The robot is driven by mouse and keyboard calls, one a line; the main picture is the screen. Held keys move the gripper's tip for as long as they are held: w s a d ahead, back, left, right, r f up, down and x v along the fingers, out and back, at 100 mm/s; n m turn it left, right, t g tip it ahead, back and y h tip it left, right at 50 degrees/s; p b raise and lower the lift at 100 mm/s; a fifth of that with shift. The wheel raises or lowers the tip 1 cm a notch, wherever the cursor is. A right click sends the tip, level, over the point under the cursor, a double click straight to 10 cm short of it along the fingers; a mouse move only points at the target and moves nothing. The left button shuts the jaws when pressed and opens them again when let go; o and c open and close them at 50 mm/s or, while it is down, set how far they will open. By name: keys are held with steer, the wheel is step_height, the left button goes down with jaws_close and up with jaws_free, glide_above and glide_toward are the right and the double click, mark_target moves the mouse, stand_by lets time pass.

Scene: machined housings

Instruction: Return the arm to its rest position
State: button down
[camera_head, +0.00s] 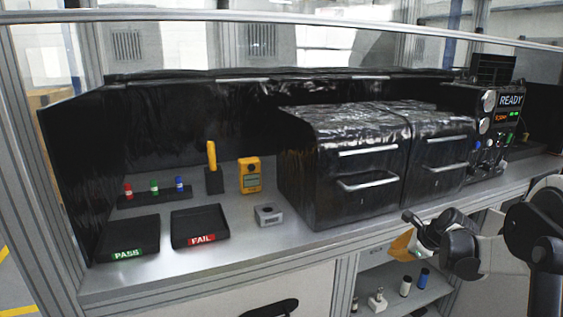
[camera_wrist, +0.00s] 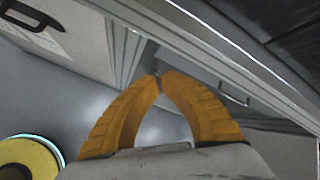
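My gripper (camera_head: 402,246) is at the right in the head view, in front of the bench and below its top, close to the open lower shelf. In the wrist view its two orange fingers (camera_wrist: 160,77) curve together and meet at the tips, with nothing between them. A grey machined housing (camera_head: 269,215) sits on the bench top, well to the left of my gripper and apart from it.
The bench top (camera_head: 230,259) has a front edge close to my arm. It carries a PASS tray (camera_head: 127,254), a FAIL tray (camera_head: 200,240), a yellow meter (camera_head: 250,176) and two black-covered machines (camera_head: 350,165). The shelf (camera_head: 385,302) below holds small parts.

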steer(key=s+a+r+n+g+h, duration=0.1)
steer(key=s+a+r+n, duration=0.5)
steer(key=s, duration=0.3)
steer(key=s+a+r+n, duration=0.5)
steer(key=s+a+n, duration=0.1)
steer(key=s+a, duration=0.15)
steer(key=s+a+f+n, duration=0.1)
steer(key=s+a+n, duration=0.1)
steer(key=s+n, duration=0.4)
steer(key=s+a+f+n+h, duration=0.1)
steer(key=s+n, duration=0.5)
steer(key=s, duration=0.7)
steer(key=shift+a+f+h, duration=0.25)
steer(key=shift+a+h, duration=0.05)
steer(key=shift+a, duration=0.05)
steer(key=shift+d, duration=0.15)
